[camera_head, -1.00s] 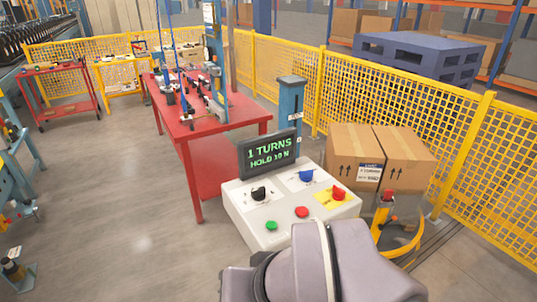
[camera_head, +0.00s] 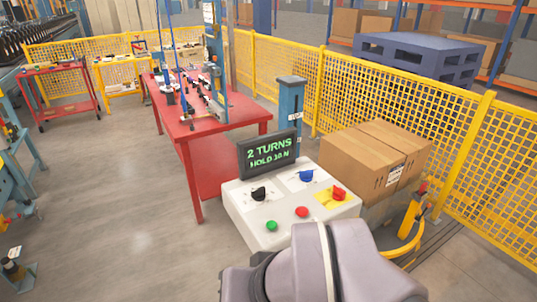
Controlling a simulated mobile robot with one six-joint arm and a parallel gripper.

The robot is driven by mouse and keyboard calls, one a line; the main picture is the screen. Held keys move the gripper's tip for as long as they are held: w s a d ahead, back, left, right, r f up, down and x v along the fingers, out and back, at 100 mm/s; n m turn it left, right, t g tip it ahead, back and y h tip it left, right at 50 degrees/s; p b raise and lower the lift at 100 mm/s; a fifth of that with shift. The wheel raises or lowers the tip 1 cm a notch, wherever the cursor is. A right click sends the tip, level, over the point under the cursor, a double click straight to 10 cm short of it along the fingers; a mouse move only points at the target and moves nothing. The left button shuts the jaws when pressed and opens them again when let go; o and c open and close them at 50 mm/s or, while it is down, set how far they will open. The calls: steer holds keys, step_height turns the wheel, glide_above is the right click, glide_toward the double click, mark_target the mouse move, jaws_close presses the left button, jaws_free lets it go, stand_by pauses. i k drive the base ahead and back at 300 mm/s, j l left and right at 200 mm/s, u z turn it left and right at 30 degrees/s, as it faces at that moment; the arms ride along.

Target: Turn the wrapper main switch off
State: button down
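The white control box (camera_head: 248,207) stands in the middle of the head view. On its top are a black rotary knob (camera_head: 259,193), a blue rotary knob (camera_head: 306,175) and a red rotary knob (camera_head: 338,193) on a yellow plate. A green button (camera_head: 271,226) and a red button (camera_head: 302,211) sit nearer its front edge. The small display (camera_head: 268,153) behind reads "2 TURNS" and "HOLD 10 N". I take the red knob on yellow for the main switch. My grey arm covers the bottom middle; my gripper is not visible.
A cardboard carton load (camera_head: 370,160) stands right of the box, beside a yellow curved guard (camera_head: 407,240). A yellow mesh fence (camera_head: 455,140) runs behind. A red table (camera_head: 205,137) with tools stands at the back left. The floor at left (camera_head: 110,215) is clear.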

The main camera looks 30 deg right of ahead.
mark_target(338, 194)
steer(key=z, duration=0.9)
